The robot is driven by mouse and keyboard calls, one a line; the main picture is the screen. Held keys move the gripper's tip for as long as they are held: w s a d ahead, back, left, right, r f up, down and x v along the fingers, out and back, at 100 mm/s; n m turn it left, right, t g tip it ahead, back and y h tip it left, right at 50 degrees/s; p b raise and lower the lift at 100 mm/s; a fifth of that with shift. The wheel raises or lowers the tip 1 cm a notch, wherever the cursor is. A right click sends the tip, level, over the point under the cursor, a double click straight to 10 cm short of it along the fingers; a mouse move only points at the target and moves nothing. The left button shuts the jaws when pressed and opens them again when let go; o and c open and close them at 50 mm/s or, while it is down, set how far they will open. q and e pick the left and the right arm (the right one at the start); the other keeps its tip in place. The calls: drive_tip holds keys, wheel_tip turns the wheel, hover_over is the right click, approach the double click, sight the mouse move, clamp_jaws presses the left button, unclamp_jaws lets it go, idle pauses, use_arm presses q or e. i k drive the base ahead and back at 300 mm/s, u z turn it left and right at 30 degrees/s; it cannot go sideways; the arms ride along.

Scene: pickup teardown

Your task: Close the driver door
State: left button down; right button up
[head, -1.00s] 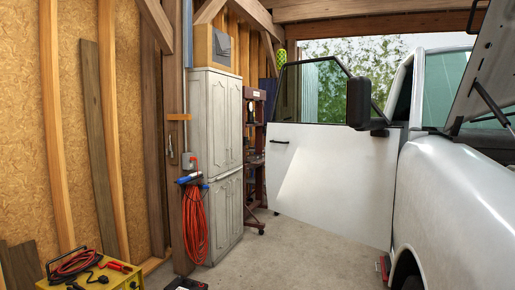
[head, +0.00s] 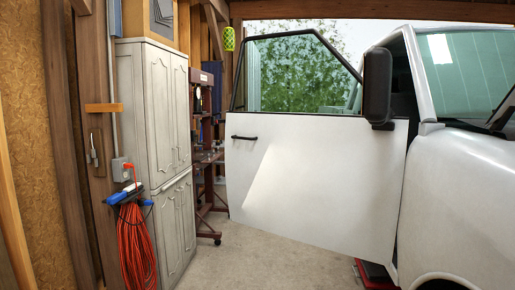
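The white driver door (head: 310,185) stands wide open, swung out to the left from the white pickup (head: 455,180). Its outer face is toward me. A black door handle (head: 244,138) sits near its free left edge. A black side mirror (head: 377,88) is mounted near the hinge side. The window has a black frame, and greenery shows through the glass. Neither of my grippers is in the head view.
A grey cabinet (head: 155,150) stands left of the door, with a coiled orange cord (head: 136,245) hanging in front. A dark red wheeled rack (head: 207,150) stands behind. A red item (head: 374,275) lies under the truck. The concrete floor (head: 270,262) between is clear.

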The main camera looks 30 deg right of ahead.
sight(323, 178)
drive_tip(key=z, duration=0.75)
drive_tip(key=i, duration=3.65)
drive_tip(key=z, duration=1)
